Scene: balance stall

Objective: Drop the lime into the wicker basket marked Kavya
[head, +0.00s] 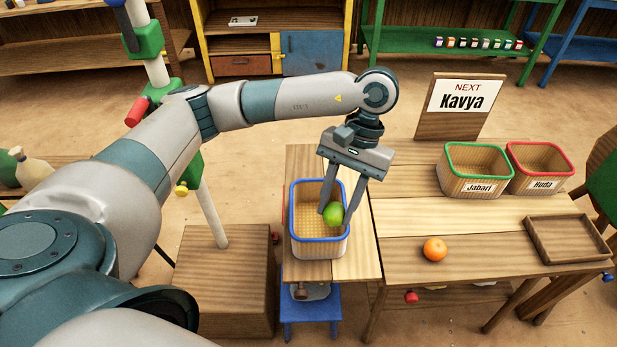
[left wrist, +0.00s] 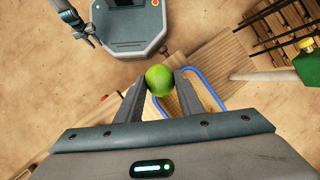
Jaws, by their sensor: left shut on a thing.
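My left gripper (head: 341,209) is shut on the lime (head: 333,214), a green fruit between its fingertips. In the left wrist view the lime (left wrist: 159,80) shows between both fingers. In the head view the gripper holds the lime over a wicker basket with a blue rim (head: 292,218), which stands on the table's left part. The blue rim also shows in the left wrist view (left wrist: 210,88). I see no name label on this basket. A sign (head: 461,97) reads "NEXT Kavya".
A green-rimmed basket (head: 470,171) labelled Jabari and a red-rimmed basket (head: 541,163) labelled Huda stand at the table's back right. An orange (head: 434,249) lies near the front, with an empty wooden tray (head: 565,240) to its right. The table between is clear.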

